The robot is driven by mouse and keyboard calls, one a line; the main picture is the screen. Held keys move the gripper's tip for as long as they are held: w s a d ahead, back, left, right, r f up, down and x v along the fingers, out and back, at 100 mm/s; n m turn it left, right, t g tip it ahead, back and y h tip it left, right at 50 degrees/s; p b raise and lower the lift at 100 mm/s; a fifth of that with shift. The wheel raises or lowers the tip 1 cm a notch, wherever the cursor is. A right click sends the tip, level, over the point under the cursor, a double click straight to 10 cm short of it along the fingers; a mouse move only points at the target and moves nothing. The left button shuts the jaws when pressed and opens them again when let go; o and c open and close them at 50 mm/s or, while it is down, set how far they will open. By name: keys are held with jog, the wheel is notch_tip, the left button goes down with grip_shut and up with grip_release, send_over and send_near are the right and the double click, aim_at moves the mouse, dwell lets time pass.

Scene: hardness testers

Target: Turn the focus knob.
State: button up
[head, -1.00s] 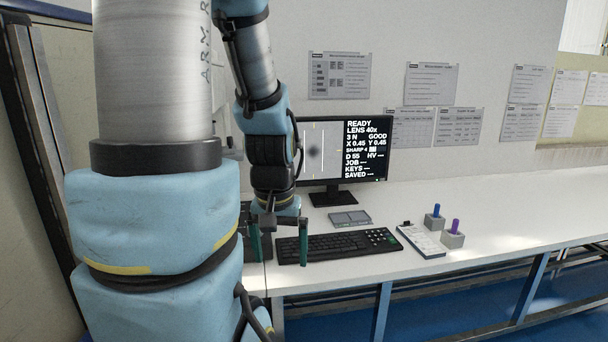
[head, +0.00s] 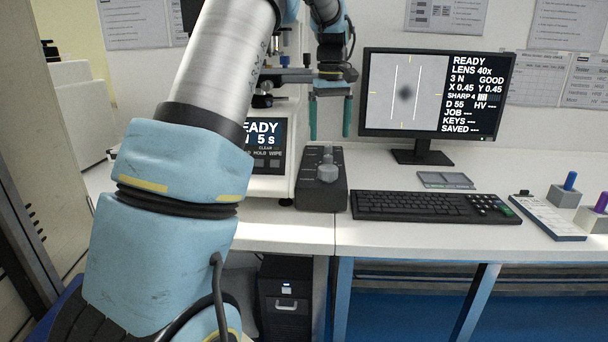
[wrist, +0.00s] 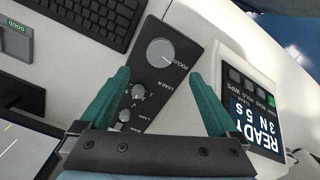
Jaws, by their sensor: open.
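The focus knob is a large round grey knob (wrist: 160,52) on a dark control box (wrist: 140,100), with "FOCUS" printed beside it. In the head view the knob (head: 327,171) stands up from the box (head: 320,195), left of the keyboard. My gripper (head: 330,136) is open and empty, with its green fingers pointing down above the box. In the wrist view my gripper (wrist: 161,76) has its fingers spread on either side of the box, with the knob just beyond the tips. It appears apart from the knob.
The hardness tester (head: 283,108) stands left of the box, its display partly hidden by my arm. A monitor (head: 434,92) reads "SHARP 4". The keyboard (head: 432,205), a clipboard (head: 548,218) and two small blocks with coloured pegs lie to the right.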

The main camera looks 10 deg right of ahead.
aim_at(328, 167)
notch_tip(328, 167, down, 11)
jog(key=shift+r+p, duration=0.2)
jog(key=shift+p, duration=0.15)
jog(key=c, duration=1.4)
